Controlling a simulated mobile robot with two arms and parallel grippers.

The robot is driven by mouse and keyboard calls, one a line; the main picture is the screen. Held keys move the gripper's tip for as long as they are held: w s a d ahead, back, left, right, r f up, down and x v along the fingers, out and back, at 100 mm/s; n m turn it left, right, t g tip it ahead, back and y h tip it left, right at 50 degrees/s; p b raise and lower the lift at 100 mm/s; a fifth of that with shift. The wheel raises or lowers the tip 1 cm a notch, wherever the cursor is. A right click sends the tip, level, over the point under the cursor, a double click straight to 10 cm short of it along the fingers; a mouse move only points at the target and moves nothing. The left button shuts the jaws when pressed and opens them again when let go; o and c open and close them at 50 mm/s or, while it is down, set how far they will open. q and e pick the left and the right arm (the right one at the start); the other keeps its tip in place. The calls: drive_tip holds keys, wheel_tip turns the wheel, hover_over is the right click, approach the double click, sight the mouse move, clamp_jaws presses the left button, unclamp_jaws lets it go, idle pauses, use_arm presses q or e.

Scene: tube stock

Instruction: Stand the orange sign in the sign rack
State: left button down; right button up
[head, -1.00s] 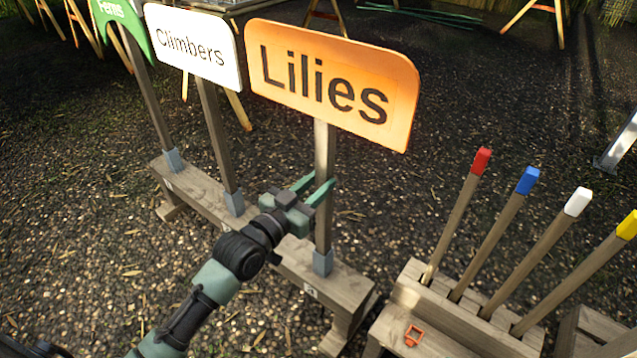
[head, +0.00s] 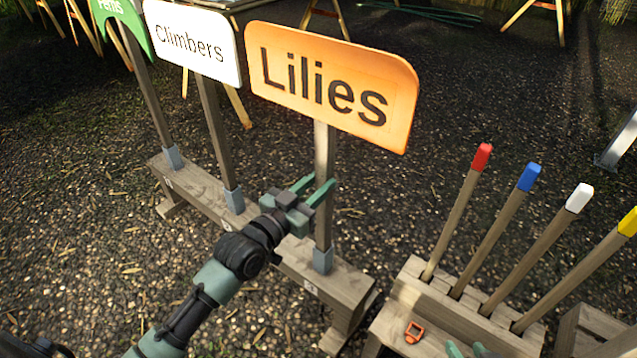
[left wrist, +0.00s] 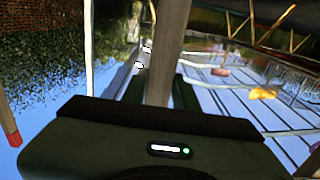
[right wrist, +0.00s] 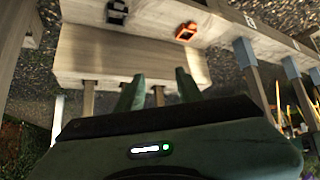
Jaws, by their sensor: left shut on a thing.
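The orange sign (head: 330,85), lettered "Lilies", stands nearly upright on a wooden post. Its post foot is in a grey socket near the right end of the wooden sign rack (head: 345,283). My left gripper (head: 313,189) is shut on the post, between the board and the socket; the post also rises between its fingers in the left wrist view (left wrist: 165,60). I cannot see how deep the foot sits. My right gripper (right wrist: 158,92) is open and empty; its fingertips show at the bottom edge of the head view, by the stake stand.
A white "Climbers" sign (head: 193,42) and a green "Ferns" sign (head: 122,20) stand in the same rack. A wooden stand (head: 455,310) holds several colour-tipped stakes; a small orange item (head: 414,332) lies on it.

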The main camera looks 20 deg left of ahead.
use_arm(q)
drive_tip(key=c, duration=1)
unclamp_jaws()
drive_tip(key=shift+r, duration=0.15)
drive_tip(key=shift+s+f, duration=0.1)
drive_tip(key=shift+f, duration=0.1)
drive_tip(key=p+v, duration=0.1)
drive_tip(key=v, duration=0.6)
drive_tip(key=shift+s+a+r, duration=0.15)
drive_tip(key=shift+s+r, duration=0.05)
drive_tip(key=shift+s, duration=0.1)
use_arm(e)
drive_tip(key=s+d+f+g+h, duration=0.1)
drive_tip(key=s+d+f+g, duration=0.1)
drive_tip(key=s, duration=0.5)
drive_tip(key=shift+s+d+f+g, duration=0.15)
drive_tip(key=shift+s+f+g, duration=0.15)
drive_tip(key=shift+f+g, duration=0.55)
drive_tip(key=shift+r, duration=0.25)
